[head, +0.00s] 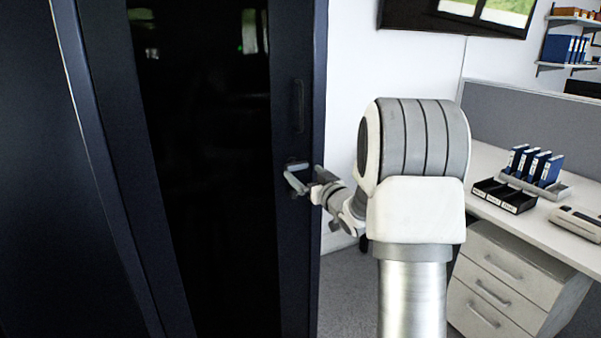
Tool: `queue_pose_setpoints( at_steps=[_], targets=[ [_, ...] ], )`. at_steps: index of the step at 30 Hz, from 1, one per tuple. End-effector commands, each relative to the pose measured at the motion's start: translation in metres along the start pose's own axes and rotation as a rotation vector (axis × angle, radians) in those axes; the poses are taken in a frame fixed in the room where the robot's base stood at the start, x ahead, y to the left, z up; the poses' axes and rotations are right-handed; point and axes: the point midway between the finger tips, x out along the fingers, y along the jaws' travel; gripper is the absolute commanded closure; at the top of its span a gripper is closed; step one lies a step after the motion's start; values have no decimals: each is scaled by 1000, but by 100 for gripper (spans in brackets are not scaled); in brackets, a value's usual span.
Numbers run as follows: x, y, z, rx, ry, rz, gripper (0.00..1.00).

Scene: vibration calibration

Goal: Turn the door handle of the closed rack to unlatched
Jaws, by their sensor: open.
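The closed rack (295,250) stands at the left, dark blue with a black glass door panel (205,180). A dark vertical bar (298,106) sits on the door's right frame. Below it, a small dark fitting, seemingly the door handle (294,163), shows only in part behind my gripper.
A white desk (490,170) with drawers (510,285) stands at the right, bearing blue binders (535,165), a black tray (504,195) and a grey device (576,222). A screen (460,14) hangs on the wall. Grey floor (343,290) shows between rack and desk.

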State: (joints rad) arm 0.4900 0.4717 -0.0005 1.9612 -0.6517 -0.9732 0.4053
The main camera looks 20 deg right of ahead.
Motion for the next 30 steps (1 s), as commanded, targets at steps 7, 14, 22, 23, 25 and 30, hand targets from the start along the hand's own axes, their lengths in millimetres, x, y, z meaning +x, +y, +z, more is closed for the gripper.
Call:
queue_pose_setpoints(
  at_steps=[7, 14, 22, 23, 25, 30],
  targets=[
    [29, 0, 0, 0, 0, 0, 0],
    [35, 0, 0, 1, -1, 1, 0],
    [35, 0, 0, 1, -1, 1, 18],
    [35, 0, 0, 1, -1, 1, 23],
    [35, 0, 0, 0, -1, 1, 36],
    [35, 0, 0, 0, 0, 1, 67]
  ],
)
